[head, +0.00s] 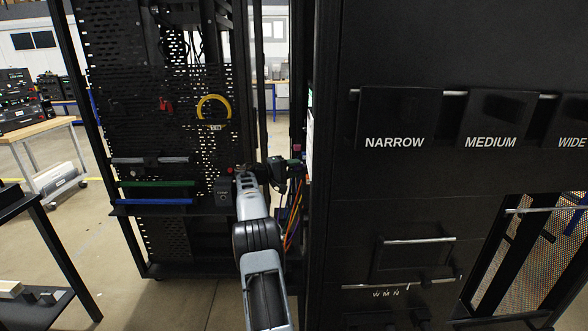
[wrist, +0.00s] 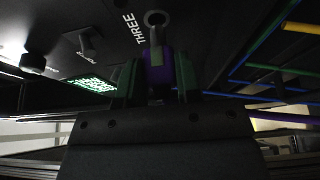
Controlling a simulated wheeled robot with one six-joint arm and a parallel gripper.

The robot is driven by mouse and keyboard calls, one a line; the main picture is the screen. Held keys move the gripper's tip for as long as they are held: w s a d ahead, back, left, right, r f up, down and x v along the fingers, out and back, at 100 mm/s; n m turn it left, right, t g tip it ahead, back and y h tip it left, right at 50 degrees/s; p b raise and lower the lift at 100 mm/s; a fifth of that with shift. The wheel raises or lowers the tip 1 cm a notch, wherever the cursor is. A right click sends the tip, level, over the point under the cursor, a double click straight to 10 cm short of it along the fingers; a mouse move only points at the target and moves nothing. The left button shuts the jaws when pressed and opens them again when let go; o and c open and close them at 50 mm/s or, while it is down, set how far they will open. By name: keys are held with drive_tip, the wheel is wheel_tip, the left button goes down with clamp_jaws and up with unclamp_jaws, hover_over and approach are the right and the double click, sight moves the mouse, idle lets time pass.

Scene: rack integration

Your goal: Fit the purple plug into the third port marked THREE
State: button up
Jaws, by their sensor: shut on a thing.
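The purple plug (wrist: 157,72) is in the wrist view, held between the two green-faced fingers of my gripper (wrist: 158,80). Its narrow grey tip points up the picture toward a round port (wrist: 157,18) with a pale rim, beside the word THREE (wrist: 133,29). The tip lies just below the port's rim in the picture; I cannot tell whether it touches. In the head view my gripper (head: 278,172) is at the dark gap at the left edge of the cabinet. The plug and port cannot be made out there.
A knob-like part (wrist: 88,41) and a lit green panel (wrist: 90,85) are left of the port. Blue, green and yellow cables (wrist: 275,70) run at the right. In the head view, the black cabinet (head: 420,210) stands right and a perforated rack (head: 160,110) left.

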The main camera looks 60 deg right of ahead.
sight(301, 168)
drive_tip(key=shift+s+d+b, duration=0.45)
drive_tip(key=shift+s+d, duration=0.15)
drive_tip(key=shift+s, duration=0.25)
drive_tip(key=shift+s+d+b, duration=0.4)
drive_tip(key=shift+s+d, duration=0.15)
drive_tip(key=shift+s, duration=0.25)
idle(0.4)
drive_tip(key=o, duration=1)
drive_tip(key=b+v, duration=0.1)
drive_tip(key=v, duration=1.2)
drive_tip(key=shift+w+a, duration=0.2)
drive_tip(key=shift+a, duration=0.1)
